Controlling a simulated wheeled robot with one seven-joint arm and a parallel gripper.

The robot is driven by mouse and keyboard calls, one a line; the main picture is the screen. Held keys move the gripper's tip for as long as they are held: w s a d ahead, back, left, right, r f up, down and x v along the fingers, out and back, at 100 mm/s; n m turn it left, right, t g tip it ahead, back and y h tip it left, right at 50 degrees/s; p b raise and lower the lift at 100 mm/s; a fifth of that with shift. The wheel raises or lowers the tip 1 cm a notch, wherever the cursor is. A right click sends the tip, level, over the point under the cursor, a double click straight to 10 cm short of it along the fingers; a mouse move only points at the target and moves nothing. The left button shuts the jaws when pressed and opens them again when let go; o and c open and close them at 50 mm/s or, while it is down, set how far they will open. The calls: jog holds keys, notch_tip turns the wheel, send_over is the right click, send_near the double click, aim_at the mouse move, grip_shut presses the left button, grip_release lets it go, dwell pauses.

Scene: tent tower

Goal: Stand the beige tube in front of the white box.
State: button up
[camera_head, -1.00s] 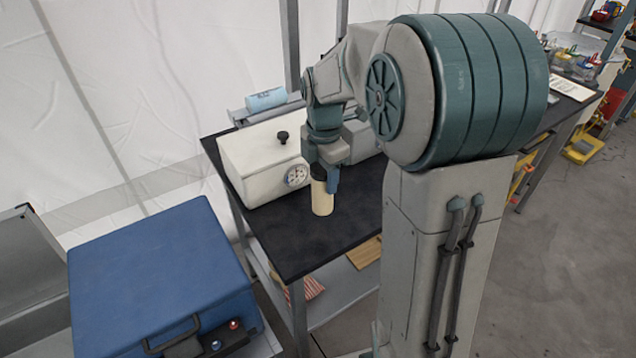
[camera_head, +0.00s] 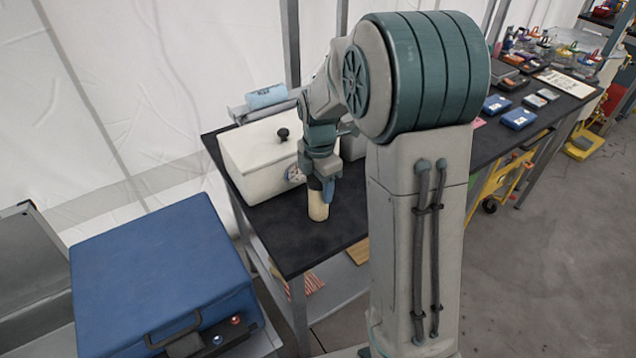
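The beige tube (camera_head: 318,208) is upright at the dark table, to the right of and nearer to me than the white box (camera_head: 262,160). My gripper (camera_head: 320,186) points down and is shut on the tube's upper part. One finger shows along the tube's right side; the other is hard to see. I cannot tell whether the tube's lower end touches the table top. The white box has a black knob on its lid and a round dial on its front, now partly hidden by my gripper.
The dark table (camera_head: 285,250) has free room in front of the box. A blue case (camera_head: 160,270) stands at the lower left. A blue roll (camera_head: 266,97) lies behind the box. Several small containers (camera_head: 520,118) stand on the table's far right. My arm hides the middle of the table.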

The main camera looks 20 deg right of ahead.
jog(key=shift+o, duration=0.9)
jog(key=shift+r, duration=0.1)
jog(key=shift+r, duration=0.25)
notch_tip(320, 180, up, 11)
jog(key=shift+f, duration=0.2)
jog(key=s+f+m+t, duration=0.1)
jog(key=s+m+t, duration=0.2)
jog(key=s+m, duration=1.8)
jog(key=shift+s+a+f+m, duration=0.15)
jog(key=shift+s+f+m, duration=0.05)
jog(key=shift+f+m, duration=0.1)
